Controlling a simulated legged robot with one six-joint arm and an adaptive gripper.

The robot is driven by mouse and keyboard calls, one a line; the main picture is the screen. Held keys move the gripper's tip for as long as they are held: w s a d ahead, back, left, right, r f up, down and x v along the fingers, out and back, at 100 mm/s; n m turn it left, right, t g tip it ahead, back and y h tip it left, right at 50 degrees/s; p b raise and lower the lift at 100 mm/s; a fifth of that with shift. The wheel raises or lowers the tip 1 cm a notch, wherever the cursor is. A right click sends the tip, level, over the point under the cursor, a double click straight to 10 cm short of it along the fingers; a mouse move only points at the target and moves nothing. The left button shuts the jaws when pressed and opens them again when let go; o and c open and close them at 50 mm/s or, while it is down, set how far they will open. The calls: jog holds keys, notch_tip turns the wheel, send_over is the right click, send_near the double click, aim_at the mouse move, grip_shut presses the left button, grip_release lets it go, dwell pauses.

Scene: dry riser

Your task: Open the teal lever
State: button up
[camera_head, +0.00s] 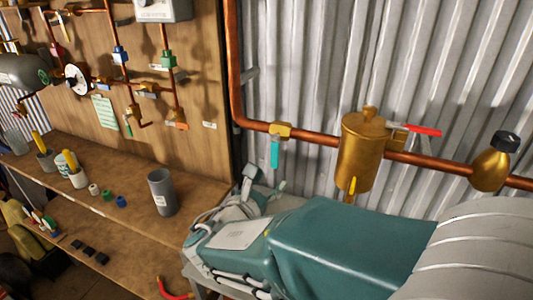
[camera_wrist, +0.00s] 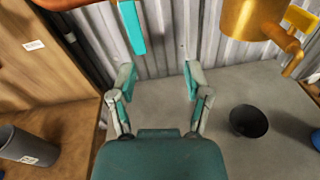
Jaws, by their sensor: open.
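The teal lever (camera_head: 275,152) hangs straight down from a brass valve (camera_head: 281,130) on the horizontal copper pipe (camera_head: 318,138). In the wrist view the lever (camera_wrist: 132,28) is at the top, left of centre, just beyond the left fingertip. My gripper (camera_head: 264,181) is below the lever in the head view. In the wrist view my gripper (camera_wrist: 158,76) has its two fingers spread apart with nothing between them. The lever's lower end appears nearer the left finger; whether they touch is unclear. The valve body is out of the wrist view.
A brass cylinder (camera_head: 362,152) and a red lever (camera_head: 423,130) sit along the pipe to the right. A corrugated metal wall (camera_head: 300,60) stands behind. A wooden bench (camera_head: 120,225) with a grey cup (camera_head: 161,191) is at left. A black bucket (camera_wrist: 248,121) stands on the floor.

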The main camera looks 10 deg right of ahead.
aim_at(273, 154)
jog(key=w+d, duration=0.1)
jog(key=w, duration=0.2)
jog(key=w+d+n+t, duration=0.1)
jog(key=w, duration=0.2)
jog(key=w+d+n, duration=0.1)
jog(key=w, duration=0.3)
jog(key=shift+d+r+t+y, duration=0.15)
jog(key=shift+d+t+y, duration=0.25)
jog(key=shift+s+a, duration=0.1)
